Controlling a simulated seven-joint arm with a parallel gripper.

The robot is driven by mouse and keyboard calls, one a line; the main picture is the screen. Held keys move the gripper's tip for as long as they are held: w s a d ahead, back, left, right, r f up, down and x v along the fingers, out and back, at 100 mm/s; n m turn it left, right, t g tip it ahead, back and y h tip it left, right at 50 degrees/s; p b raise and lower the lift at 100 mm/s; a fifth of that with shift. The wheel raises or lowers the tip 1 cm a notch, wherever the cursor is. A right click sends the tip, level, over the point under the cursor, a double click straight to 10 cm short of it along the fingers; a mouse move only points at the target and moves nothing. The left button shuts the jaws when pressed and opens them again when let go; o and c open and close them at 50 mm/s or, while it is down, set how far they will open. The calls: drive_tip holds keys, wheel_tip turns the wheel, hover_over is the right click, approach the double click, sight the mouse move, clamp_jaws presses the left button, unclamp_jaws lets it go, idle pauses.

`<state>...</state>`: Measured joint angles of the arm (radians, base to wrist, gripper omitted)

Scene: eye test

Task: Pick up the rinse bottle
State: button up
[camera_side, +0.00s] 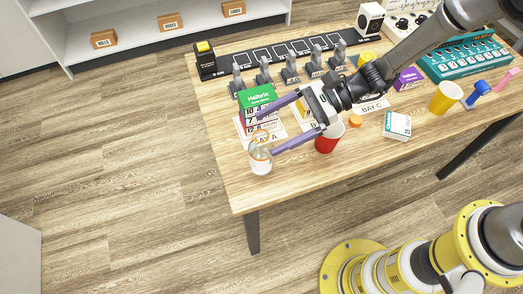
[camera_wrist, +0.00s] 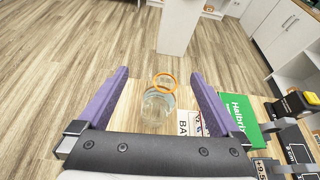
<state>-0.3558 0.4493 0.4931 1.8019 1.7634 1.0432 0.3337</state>
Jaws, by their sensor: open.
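In the wrist view the bottle appears between the spread fingers of my gripper (camera_wrist: 159,73). In the side view the nearer fingertip is right beside the bottle; I cannot tell if they touch. Nothing is held.
A red cup (camera_side: 328,140) and an orange cap (camera_side: 355,121) are on the table below my wrist. A green Halbrix box (camera_side: 257,95) is close behind the fingers. The table's left edge is near the bottle.

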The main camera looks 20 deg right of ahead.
sight(250, 155)
drive_tip(key=shift+m+t, duration=0.4)
drive_tip(key=shift+m, duration=0.4)
drive_tip(key=f, duration=0.5)
drive_tip(key=w+a+f, duration=0.1)
drive_tip(key=f, duration=0.1)
drive_tip(key=shift+f, duration=1.05)
drive_tip(key=x, duration=0.5)
drive_tip(key=shift+d+f, duration=0.15)
drive_tip(key=shift+f, duration=0.15)
drive_tip(key=shift+s+f, duration=0.15)
drive_tip(key=shift+f, duration=0.05)
drive_tip(key=c, duration=1.5)
drive_tip(key=shift+r, duration=0.15)
drive_tip(key=shift+r, duration=0.95)
drive_tip(key=shift+s+d+r, duration=1.55)
drive_tip(key=shift+d+r, duration=0.05)
drive_tip(key=shift+r, duration=0.3)
drive_tip(key=shift+s+d+r, duration=1.55)
drive_tip(key=shift+d+r, duration=0.05)
drive_tip(key=shift+r, duration=0.25)
drive_tip(key=shift+s+d+r, duration=1.55)
drive_tip(key=shift+d+r, duration=0.1)
drive_tip(key=shift+r, duration=0.25)
